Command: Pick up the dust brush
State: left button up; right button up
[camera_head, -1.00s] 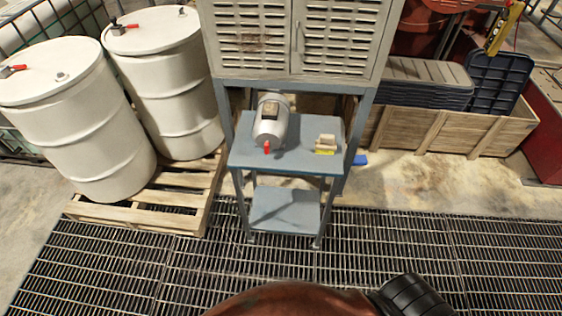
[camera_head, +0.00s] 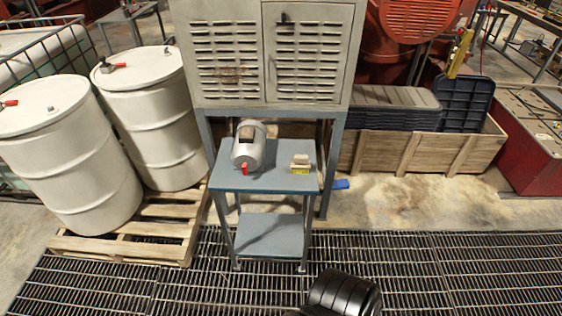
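A small pale block with a yellow lower part (camera_head: 300,163) lies on the blue-grey table (camera_head: 225,183), right of a grey metal canister (camera_head: 248,145) with a red tip. It may be the dust brush, but it is too small to tell. A small blue object (camera_head: 340,184) lies behind the table on the right, near the floor; I cannot tell what it is. Neither of my grippers is in view.
A louvered cabinet (camera_head: 260,92) stands above and behind the table. White drums (camera_head: 65,150) stand on a pallet (camera_head: 120,250) at left. A wooden crate (camera_head: 435,153) stands at right. A black ribbed object (camera_head: 343,291) is at the bottom edge. Floor grating (camera_head: 450,265) is open at right.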

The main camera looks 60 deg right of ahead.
aim_at(300, 163)
jog(key=z, duration=0.05)
jog(key=i, duration=0.95)
jog(key=z, duration=1.25)
jog(key=i, duration=0.9)
jog(key=z, duration=1.05)
